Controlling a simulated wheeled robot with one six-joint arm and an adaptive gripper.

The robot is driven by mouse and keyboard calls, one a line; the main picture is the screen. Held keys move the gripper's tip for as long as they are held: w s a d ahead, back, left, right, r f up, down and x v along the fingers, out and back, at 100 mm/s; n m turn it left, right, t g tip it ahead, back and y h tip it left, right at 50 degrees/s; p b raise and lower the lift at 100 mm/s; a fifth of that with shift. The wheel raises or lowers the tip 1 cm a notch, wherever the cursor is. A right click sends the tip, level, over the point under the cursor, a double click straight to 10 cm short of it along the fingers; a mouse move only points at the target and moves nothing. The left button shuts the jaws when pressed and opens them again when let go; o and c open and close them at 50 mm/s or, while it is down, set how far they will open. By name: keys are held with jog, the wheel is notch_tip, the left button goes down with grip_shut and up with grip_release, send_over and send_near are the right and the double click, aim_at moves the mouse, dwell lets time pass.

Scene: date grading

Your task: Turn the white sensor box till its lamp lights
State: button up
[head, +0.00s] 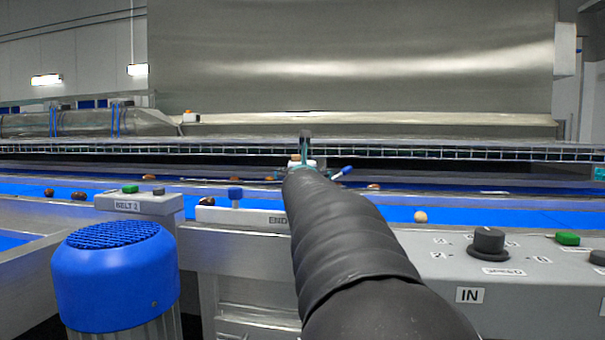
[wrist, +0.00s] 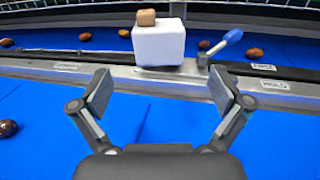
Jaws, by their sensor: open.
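The white sensor box (wrist: 158,45) stands upright on the metal rail between two belts, ahead of my gripper in the wrist view. A tan-brown cap (wrist: 146,18) sits on its top and shows no clear glow. My gripper (wrist: 161,90) is open and empty. Its two fingers are spread wide, short of the box and apart from it, with the box roughly centred beyond the gap. In the head view the white box (head: 311,163) shows only in part, just past the end of my arm, which hides most of it.
A blue-handled lever (wrist: 228,40) stands close to the box's right, near labels on the rail (wrist: 205,82). Brown dates lie on the blue belts (wrist: 155,120). In the head view a blue motor (head: 115,270) and a control panel (head: 500,265) flank my arm.

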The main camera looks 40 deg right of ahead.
jog(key=shift+s+a+b, duration=0.2)
jog(key=shift+a+b, duration=0.05)
jog(key=shift+b, duration=0.15)
jog(key=p+x, duration=0.3)
jog(key=x, duration=1)
jog(key=shift+w+d, duration=0.15)
jog(key=shift+w, duration=0.15)
jog(key=c, duration=1)
